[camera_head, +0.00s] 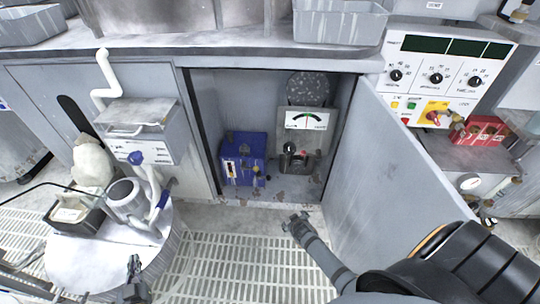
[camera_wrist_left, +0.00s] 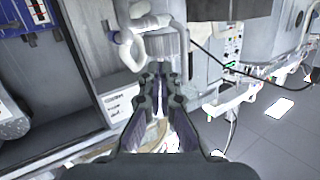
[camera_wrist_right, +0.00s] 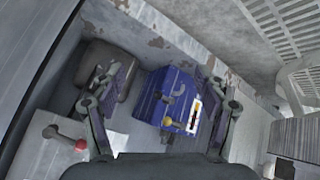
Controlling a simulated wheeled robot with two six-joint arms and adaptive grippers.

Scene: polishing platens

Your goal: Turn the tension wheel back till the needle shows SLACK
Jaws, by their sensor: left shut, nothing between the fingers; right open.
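A grey box (camera_head: 290,135) stands inside the open cabinet. Its white gauge face (camera_head: 307,119) has a green arc and a needle near the middle; the lettering is too small to read. A black knob (camera_head: 289,147) and a red-tipped lever (camera_head: 303,156) sit below it. A dark speckled disc (camera_head: 308,88) shows behind its top; I cannot tell which part is the tension wheel. My right gripper (camera_head: 297,222) is open and empty, in front of the cabinet and apart from the box. My left gripper (camera_head: 133,268) is shut and empty, low at the left, by a white drum.
A blue box (camera_head: 243,158) with small levers stands left of the grey box; it also shows in the right wrist view (camera_wrist_right: 165,95). The open cabinet door (camera_head: 375,165) bounds the right side. The white drum (camera_head: 100,262) carries a jug. The grating floor (camera_head: 240,265) is clear.

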